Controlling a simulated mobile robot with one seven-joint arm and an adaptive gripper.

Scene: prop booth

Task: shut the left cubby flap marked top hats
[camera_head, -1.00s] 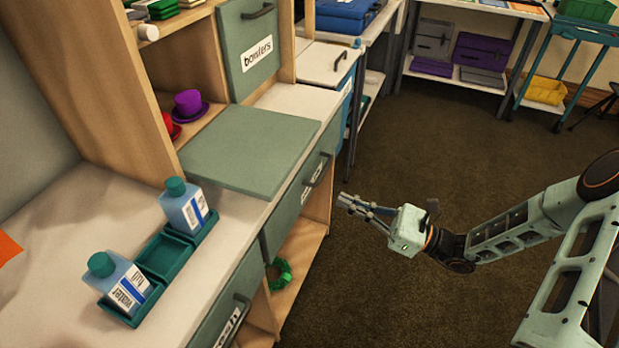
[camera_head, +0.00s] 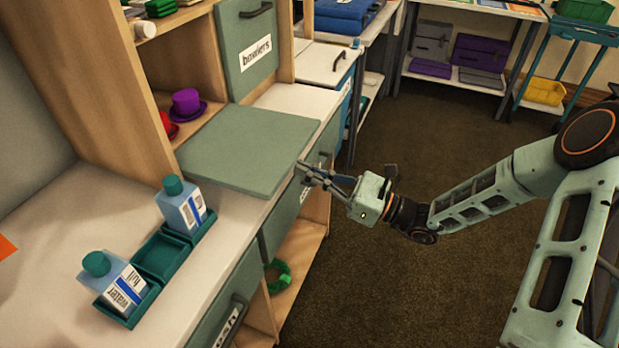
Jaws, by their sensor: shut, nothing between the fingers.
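The left cubby flap (camera_head: 245,150) is a grey-green panel lying open and flat over the counter, below the left cubby. Its marking does not show. Inside the open cubby behind it sit a purple top hat (camera_head: 187,103) and a red hat (camera_head: 169,127), partly hidden by the frame. My gripper (camera_head: 303,172) is shut and empty. Its tips are at the flap's right front edge; I cannot tell whether they touch it.
The flap marked bowlers (camera_head: 249,50) stands shut to the right of the open cubby. Two water bottles (camera_head: 181,204) (camera_head: 117,283) stand in a green holder (camera_head: 165,258) on the counter (camera_head: 60,240). Drawers sit below the counter. The dark floor (camera_head: 420,140) to the right is clear.

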